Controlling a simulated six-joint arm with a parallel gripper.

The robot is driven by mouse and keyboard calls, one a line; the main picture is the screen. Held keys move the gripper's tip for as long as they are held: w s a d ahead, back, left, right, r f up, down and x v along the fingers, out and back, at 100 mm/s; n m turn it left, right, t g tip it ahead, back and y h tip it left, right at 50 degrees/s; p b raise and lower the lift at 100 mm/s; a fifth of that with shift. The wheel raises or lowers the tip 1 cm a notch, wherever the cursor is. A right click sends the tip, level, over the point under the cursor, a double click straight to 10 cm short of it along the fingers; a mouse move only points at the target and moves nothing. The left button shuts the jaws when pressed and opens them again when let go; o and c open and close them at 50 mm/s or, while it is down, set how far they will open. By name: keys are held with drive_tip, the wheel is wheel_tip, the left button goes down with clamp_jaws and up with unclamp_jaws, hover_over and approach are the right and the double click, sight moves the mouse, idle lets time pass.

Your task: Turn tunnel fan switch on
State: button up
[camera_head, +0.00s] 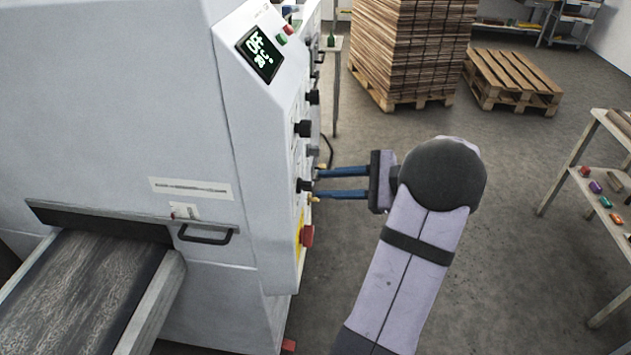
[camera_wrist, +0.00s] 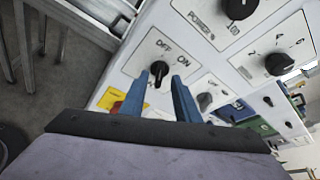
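A black rotary switch with OFF and ON printed above it (camera_wrist: 160,72) sits on a white plate of the machine's control panel in the wrist view. Its own name is not readable, so I cannot confirm it is the tunnel fan switch, and its pointer direction is unclear. My gripper (camera_wrist: 168,79) has two blue fingers, open, with the tips close to this knob, one on either side. In the head view my gripper (camera_head: 317,184) points left at the panel, fingers apart, in front of a black knob (camera_head: 303,185). Contact cannot be told.
Larger dials (camera_wrist: 238,8) and (camera_wrist: 278,64) and a grey knob (camera_wrist: 205,100) are nearby. A red button (camera_head: 307,236) on yellow stands below my fingers. The conveyor (camera_head: 85,280) is at left, a pallet stack (camera_head: 410,45) behind, a shelf (camera_head: 600,170) at right.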

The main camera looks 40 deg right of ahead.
sight(305, 186)
drive_tip(key=p+x, duration=0.1)
drive_tip(key=x, duration=0.3)
clamp_jaws()
